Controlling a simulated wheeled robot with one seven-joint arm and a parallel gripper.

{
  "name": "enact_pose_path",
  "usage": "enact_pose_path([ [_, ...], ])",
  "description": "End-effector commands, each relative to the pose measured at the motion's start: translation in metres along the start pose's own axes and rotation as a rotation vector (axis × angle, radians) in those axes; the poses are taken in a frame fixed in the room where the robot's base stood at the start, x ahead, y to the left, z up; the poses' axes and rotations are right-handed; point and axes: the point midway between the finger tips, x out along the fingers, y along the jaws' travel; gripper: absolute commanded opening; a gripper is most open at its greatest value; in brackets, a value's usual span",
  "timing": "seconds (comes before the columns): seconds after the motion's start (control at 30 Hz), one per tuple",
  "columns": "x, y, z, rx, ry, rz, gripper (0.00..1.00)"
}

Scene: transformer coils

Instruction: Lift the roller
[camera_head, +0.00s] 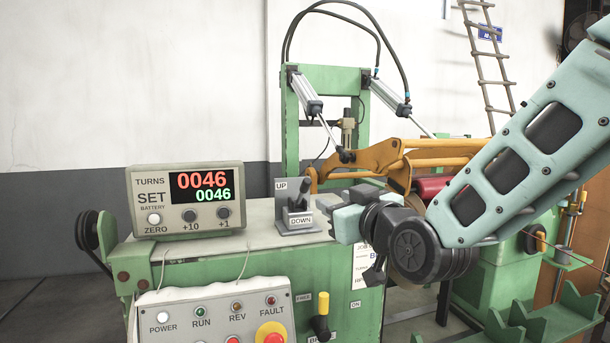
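The UP/DOWN lever (303,192) stands on a grey bracket (282,200) on top of the green machine bench. Its dark handle tilts up and to the right, between the UP and DOWN labels. My gripper (328,207) is just right of the lever, with its light blue and grey fingers pointing left towards it. I see no clear contact with the handle. The finger gap is too hidden to tell open from shut. A yellow arm frame (440,153), joined to two silver cylinders (305,92), reaches right above a red cylindrical part (430,188). My arm partly hides these; I cannot tell which part is the roller.
A counter box (186,198) reading 0046 twice stands left of the lever. A panel (215,318) with buttons and a red emergency stop is on the bench front. A yellow-topped lever (320,325) stands at the lower front. The bench top between counter and lever is clear.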

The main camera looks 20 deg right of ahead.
Motion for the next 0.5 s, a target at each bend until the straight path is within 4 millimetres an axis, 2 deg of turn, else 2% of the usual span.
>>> enact_pose_path([
  [0.03, 0.004, 0.001, -0.006, -0.004, -0.006, 0.002, 0.40],
  [0.4, 0.028, 0.001, -0.005, -0.003, -0.005, -0.001, 0.40],
  [0.5, 0.048, 0.000, -0.003, -0.001, -0.002, 0.000, 0.40],
])
